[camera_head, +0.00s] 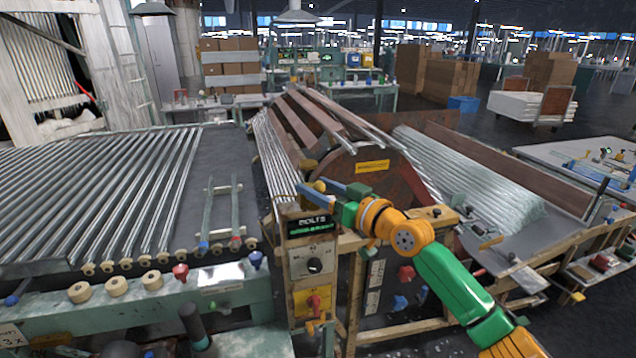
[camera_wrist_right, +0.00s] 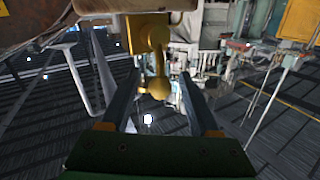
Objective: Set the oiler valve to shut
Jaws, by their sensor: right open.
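A small brass-yellow fitting, which looks like the oiler valve, has a square body (camera_wrist_right: 148,32) and a short lever with a rounded end (camera_wrist_right: 158,85) in the right wrist view. My right gripper (camera_wrist_right: 159,74) is open, with one finger on each side of the lever. I see no clear contact. In the head view my right gripper (camera_head: 312,184) is at the machine's near left corner, above the BOLTS display, with a brass ball (camera_head: 319,187) between its fingertips. The valve body is hard to make out there. My left gripper is not in view.
Below the gripper are the BOLTS display (camera_head: 311,225), a panel with a black dial (camera_head: 314,265) and a red-and-yellow switch (camera_head: 314,303). A rusty drum housing (camera_head: 365,180) stands close behind the gripper.

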